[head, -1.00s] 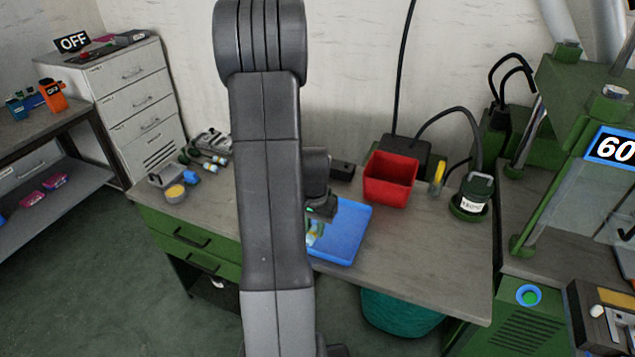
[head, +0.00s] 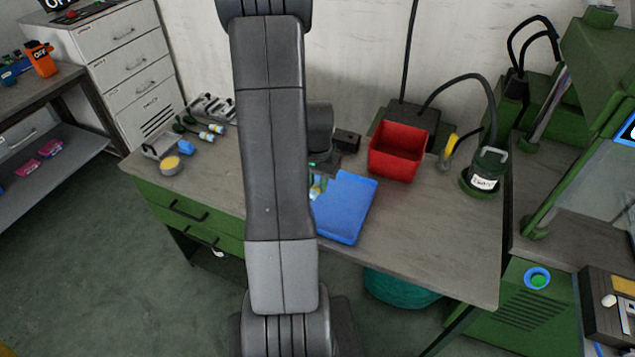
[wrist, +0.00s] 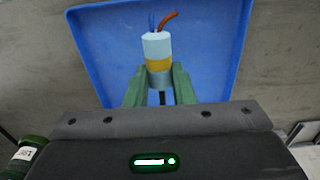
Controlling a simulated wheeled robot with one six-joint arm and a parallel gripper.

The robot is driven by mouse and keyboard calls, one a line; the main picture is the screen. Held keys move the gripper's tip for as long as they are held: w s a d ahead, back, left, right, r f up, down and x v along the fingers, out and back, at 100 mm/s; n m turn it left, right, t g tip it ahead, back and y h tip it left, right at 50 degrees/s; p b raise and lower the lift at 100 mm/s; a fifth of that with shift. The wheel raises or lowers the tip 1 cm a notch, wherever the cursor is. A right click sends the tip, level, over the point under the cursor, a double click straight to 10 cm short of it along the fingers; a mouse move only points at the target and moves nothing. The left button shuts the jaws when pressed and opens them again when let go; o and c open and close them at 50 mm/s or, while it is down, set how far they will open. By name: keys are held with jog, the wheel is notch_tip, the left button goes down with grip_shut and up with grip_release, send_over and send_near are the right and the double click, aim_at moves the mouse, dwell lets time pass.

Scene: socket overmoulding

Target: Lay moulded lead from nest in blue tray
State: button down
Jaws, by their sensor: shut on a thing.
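The moulded lead (wrist: 157,58) is a short cylinder, pale blue-white at the far end with a yellow band and a grey part, and blue and orange-red wires at its tip. My gripper (wrist: 159,86) is shut on it with its green fingers, one on each side. In the wrist view the lead shows in front of the blue tray (wrist: 90,42); I cannot tell whether it touches the tray floor. In the head view the blue tray (head: 345,212) lies on the bench, and my arm hides most of the gripper and lead at its left side.
A red bin (head: 397,152) stands behind the tray to the right. A green bottle (head: 487,172) stands near the bench's right end. Several leads (head: 200,130) and a small yellow-topped pot (head: 170,165) are on the left. The bench front right of the tray is clear.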

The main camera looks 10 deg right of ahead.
jog(key=shift+f+b, duration=3.95)
jog(key=shift+f, duration=0.9)
jog(key=c, duration=1.2)
grip_release()
jog(key=shift+o, duration=0.2)
jog(key=shift+r, duration=0.15)
notch_tip(320, 180, up, 14)
jog(key=shift+f, duration=0.2)
jog(key=shift+f, duration=0.1)
